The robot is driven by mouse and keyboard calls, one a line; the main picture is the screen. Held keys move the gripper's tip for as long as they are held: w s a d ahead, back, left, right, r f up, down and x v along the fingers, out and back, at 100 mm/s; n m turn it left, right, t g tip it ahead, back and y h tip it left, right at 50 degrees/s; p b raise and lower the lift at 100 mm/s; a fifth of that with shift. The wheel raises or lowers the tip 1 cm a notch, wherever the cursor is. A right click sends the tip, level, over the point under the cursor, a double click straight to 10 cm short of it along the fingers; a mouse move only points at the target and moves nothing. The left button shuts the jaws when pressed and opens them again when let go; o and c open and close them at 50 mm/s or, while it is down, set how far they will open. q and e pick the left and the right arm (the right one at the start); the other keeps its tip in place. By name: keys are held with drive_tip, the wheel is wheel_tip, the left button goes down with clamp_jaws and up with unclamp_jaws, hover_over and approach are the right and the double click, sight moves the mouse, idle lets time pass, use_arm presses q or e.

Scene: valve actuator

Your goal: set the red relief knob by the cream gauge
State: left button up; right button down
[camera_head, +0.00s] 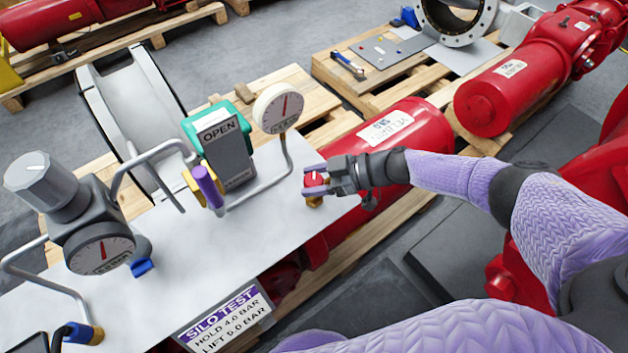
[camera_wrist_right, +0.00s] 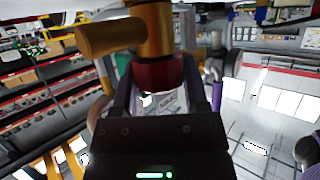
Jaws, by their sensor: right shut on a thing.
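The red relief knob (camera_head: 315,182) sits on a brass fitting at the right end of the white panel. My right gripper (camera_head: 316,180) reaches it from the right and is shut on it, one finger on each side. In the right wrist view the red knob (camera_wrist_right: 158,75) shows between the two fingers (camera_wrist_right: 165,95), with the brass body beyond it. The cream gauge (camera_head: 279,108) stands on a bent pipe up and left of the knob, its red needle pointing about straight up. Its scale is too small to read. My left gripper is not in view.
The white panel (camera_head: 150,262) also carries a green and grey box marked OPEN (camera_head: 226,150), a purple-handled valve (camera_head: 208,187), a dark gauge (camera_head: 100,248) and a grey regulator (camera_head: 47,186). A sign (camera_head: 225,316) reads SILO TEST, hold 4.0 bar, lift 5.0 bar. Red cylinders lie behind.

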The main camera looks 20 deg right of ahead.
idle(0.5)
drive_tip(key=shift+c, duration=0.5)
unclamp_jaws()
drive_tip(key=p+v, duration=0.1)
drive_tip(key=v, duration=0.8)
drive_tip(key=shift+d+r, duration=0.15)
drive_tip(key=shift+d, duration=0.25)
